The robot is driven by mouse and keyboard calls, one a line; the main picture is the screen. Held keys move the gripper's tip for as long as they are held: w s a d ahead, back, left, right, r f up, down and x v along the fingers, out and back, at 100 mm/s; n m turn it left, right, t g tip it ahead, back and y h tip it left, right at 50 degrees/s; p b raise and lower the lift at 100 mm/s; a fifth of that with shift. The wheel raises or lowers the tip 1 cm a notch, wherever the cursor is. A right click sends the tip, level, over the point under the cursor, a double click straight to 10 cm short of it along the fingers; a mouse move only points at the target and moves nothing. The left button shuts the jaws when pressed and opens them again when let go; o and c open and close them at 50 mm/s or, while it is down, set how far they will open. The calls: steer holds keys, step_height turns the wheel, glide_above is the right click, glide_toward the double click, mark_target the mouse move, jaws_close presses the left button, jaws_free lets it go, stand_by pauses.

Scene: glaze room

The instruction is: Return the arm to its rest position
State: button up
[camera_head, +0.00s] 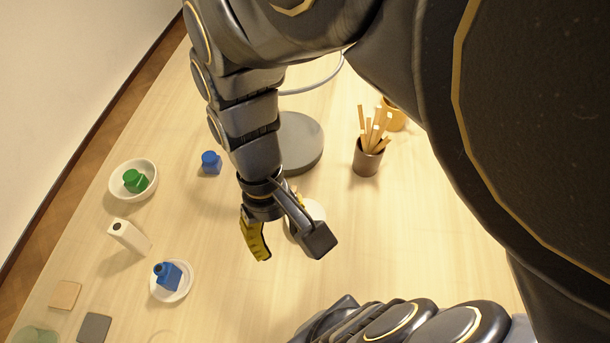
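My gripper (289,245) hangs over the middle of the wooden table (395,235). Its two fingers, one with a yellow pad and one dark, are spread apart. Nothing shows between them. My dark arm reaches down from the top of the picture and covers part of the table. A white round thing (316,212) is partly hidden behind the gripper.
A grey disc (302,143) and a brown cup with sticks (366,160) stand behind the gripper. Blue bottle (211,162), white bowl (122,185) holding a green bottle (135,181), white block (129,236), and saucer (184,291) with a blue bottle (167,275) are left.

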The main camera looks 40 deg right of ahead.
steer(key=shift+n+t+h, duration=0.3)
steer(key=shift+n+t, duration=0.3)
steer(key=shift+n, duration=0.2)
steer(key=s+r, duration=0.3)
steer(key=shift+s+a+r, duration=0.1)
steer(key=shift+s+a, duration=0.1)
steer(key=shift+a, duration=0.05)
